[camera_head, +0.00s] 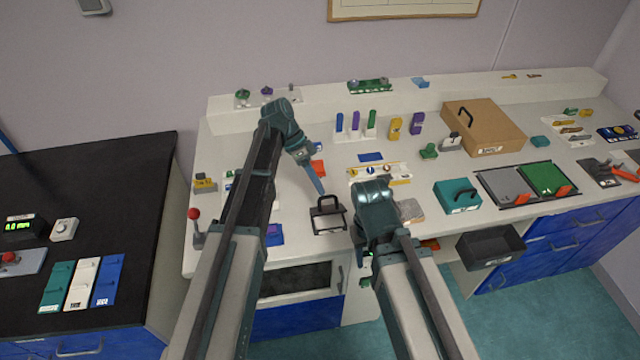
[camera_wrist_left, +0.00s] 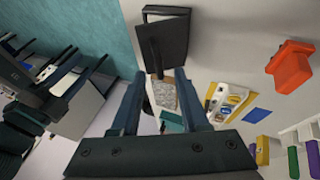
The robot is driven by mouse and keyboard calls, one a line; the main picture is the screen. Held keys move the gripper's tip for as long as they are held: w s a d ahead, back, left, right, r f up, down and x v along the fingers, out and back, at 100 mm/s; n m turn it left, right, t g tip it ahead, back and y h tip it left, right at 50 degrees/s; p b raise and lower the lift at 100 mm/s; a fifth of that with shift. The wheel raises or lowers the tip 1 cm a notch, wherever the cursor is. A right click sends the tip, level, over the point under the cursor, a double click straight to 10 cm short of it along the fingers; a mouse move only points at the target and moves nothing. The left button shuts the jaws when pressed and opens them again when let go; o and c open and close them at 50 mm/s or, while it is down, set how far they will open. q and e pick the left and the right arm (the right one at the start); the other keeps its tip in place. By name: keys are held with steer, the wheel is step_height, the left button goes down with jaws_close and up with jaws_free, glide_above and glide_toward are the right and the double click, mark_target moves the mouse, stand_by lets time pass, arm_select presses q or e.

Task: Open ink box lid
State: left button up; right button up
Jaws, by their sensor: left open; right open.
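A small black-edged box (camera_head: 329,222) with a pale top and an upright black handle (camera_head: 327,203) stands near the front edge of the bench; I take it for the ink box. In the left wrist view the dark box (camera_wrist_left: 172,38) is at top centre, just beyond the fingers. My left gripper (camera_head: 319,188) points down at the handle from behind; its fingers (camera_wrist_left: 160,85) are open, with no grip visible. Whether they touch the handle I cannot tell. My right gripper (camera_head: 372,240) is right of the box, its fingertips mostly hidden by its own wrist.
A grey block (camera_head: 410,210) and a teal box (camera_head: 457,196) with a handle stand to the right. A tray of small parts (camera_head: 378,172) is behind. A lever with a red knob (camera_head: 194,214) is at the left bench edge.

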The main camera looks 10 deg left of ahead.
arm_select(q)
steer(key=p+v, duration=0.8)
steer(key=v, duration=0.3)
steer(key=shift+a+r+p, duration=0.15)
steer(key=shift+p, duration=0.2)
arm_select(e)
step_height(320, 180, up, 10)
steer(key=shift+f, duration=0.2)
